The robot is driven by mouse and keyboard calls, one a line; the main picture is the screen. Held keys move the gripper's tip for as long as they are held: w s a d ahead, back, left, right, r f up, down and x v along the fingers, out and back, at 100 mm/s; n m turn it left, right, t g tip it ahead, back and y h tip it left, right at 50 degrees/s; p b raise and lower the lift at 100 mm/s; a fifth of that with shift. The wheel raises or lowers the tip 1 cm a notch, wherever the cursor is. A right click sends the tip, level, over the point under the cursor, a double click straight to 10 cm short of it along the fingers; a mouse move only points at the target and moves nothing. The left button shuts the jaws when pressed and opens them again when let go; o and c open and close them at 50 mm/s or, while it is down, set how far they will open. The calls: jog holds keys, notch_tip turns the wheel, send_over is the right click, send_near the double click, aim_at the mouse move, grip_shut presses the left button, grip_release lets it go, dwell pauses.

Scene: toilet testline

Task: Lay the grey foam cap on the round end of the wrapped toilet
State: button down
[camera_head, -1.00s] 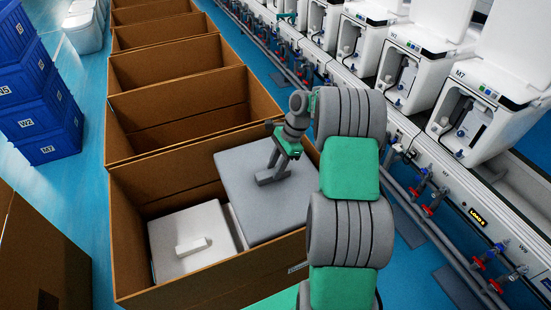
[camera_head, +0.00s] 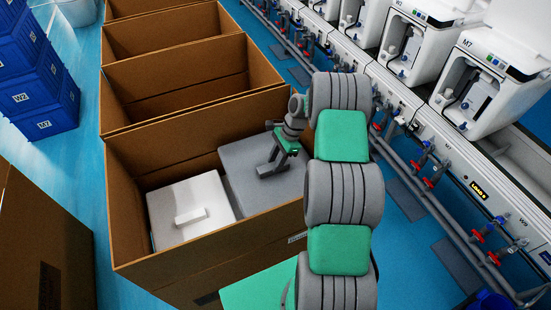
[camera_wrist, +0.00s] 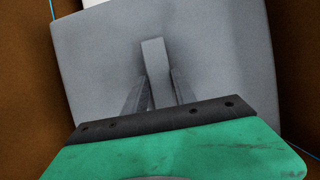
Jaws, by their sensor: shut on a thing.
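The grey foam cap (camera_head: 244,188) is a flat grey slab at the right end of the front open cardboard box, inside its walls. My gripper (camera_head: 270,170) is shut on the raised grey grip on top of the cap. In the wrist view the two fingers (camera_wrist: 158,92) stand on either side of that upright grip, with the cap (camera_wrist: 215,50) spread out beneath.
The cardboard box (camera_head: 122,190) has tall walls close around the cap. More open boxes (camera_head: 165,75) stand in a row behind it. Blue crates (camera_head: 40,95) are stacked at left.

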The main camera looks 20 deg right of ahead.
notch_tip(320, 180, down, 11)
jog(key=b, duration=0.6)
jog(key=shift+r, duration=0.2)
jog(key=shift+f+b, duration=0.4)
jog(key=shift+b, duration=0.15)
jog(key=c, duration=0.9)
grip_release()
